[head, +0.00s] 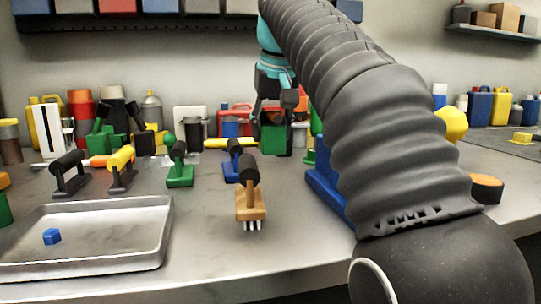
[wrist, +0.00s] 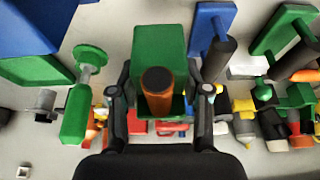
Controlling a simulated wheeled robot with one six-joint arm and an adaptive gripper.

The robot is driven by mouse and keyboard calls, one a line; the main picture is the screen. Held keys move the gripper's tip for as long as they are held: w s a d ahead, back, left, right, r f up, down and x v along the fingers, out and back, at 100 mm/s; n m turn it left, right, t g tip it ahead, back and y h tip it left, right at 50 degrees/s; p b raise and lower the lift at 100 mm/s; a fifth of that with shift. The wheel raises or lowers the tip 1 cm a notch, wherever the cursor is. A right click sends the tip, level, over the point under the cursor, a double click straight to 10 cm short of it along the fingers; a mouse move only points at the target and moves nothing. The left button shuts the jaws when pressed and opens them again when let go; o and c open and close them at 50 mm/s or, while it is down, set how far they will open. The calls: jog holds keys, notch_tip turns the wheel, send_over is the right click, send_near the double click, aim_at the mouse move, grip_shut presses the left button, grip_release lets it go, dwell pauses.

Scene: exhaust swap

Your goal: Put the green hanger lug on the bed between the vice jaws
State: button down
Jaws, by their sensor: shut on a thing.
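My gripper (head: 274,112) is shut on a green block, which I take for the green hanger lug (head: 272,139), and holds it in the air above the back of the bench. In the wrist view the lug (wrist: 158,45) sits between the two fingers (wrist: 162,98), with an orange-brown post with a dark top standing on it. A blue body (head: 325,190), perhaps the vice, stands just right of centre, largely hidden behind my arm. The vice jaws and the bed between them cannot be made out in the head view. Blue and green parts (wrist: 35,28) fill the wrist view's upper left corner.
A metal tray (head: 120,262) with a small blue block (head: 52,236) lies at the front left. Several handled tools stand mid-bench, including a wooden brush (head: 251,204) and a green one (head: 180,176). Bottles and cans crowd the back. Bare bench lies right of the brush.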

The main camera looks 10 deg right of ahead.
aim_at(272, 154)
jog(key=shift+f, duration=2.65)
jog(key=shift+f, duration=0.1)
jog(key=c, duration=0.5)
grip_release()
jog(key=shift+c, duration=0.2)
